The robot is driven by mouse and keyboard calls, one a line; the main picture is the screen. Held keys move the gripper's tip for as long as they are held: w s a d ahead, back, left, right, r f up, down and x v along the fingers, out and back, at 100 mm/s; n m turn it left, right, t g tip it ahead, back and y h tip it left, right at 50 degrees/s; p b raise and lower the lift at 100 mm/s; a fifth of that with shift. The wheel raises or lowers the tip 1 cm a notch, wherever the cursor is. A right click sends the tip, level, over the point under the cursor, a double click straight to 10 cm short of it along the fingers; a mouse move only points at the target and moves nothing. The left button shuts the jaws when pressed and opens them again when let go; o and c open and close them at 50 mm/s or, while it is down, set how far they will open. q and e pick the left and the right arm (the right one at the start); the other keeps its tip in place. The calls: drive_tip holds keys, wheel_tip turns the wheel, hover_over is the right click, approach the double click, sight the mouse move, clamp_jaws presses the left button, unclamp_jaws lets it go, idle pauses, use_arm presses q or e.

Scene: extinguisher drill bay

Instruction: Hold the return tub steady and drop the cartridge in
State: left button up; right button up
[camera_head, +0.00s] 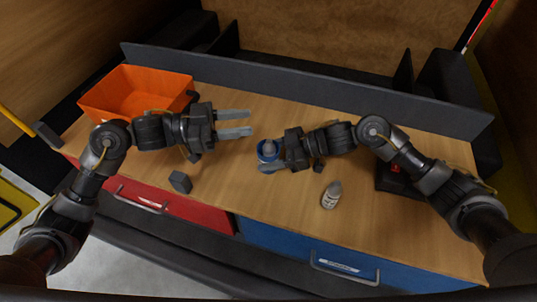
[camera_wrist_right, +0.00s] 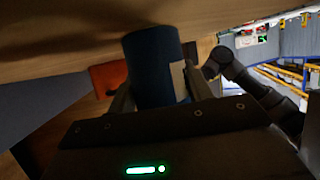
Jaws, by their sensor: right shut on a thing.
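The orange return tub (camera_head: 148,84) stands at the back left of the bench, and my left arm passes in front of it. My left gripper (camera_head: 250,122) is open and empty to the right of the tub, its fingers pointing right, away from the tub. My right gripper (camera_head: 268,156) is shut on the blue cartridge (camera_head: 267,147) over the middle of the bench. In the right wrist view the cartridge (camera_wrist_right: 155,65) is a dark blue cylinder with a pale label, between the fingers. An orange patch, perhaps the tub, shows behind it.
A white bottle (camera_head: 331,195) stands near the front edge. A small grey block (camera_head: 180,182) sits at the front left, another dark block (camera_head: 47,135) at the far left. A dark tray (camera_head: 388,183) lies under my right arm. A grey rail (camera_head: 300,86) runs along the back.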

use_arm(q)
drive_tip(key=s+a, duration=0.1)
drive_tip(key=a, duration=0.6)
drive_tip(key=shift+a, duration=0.35)
use_arm(e)
drive_tip(key=o, duration=1.2)
drive_tip(key=v, duration=1.2)
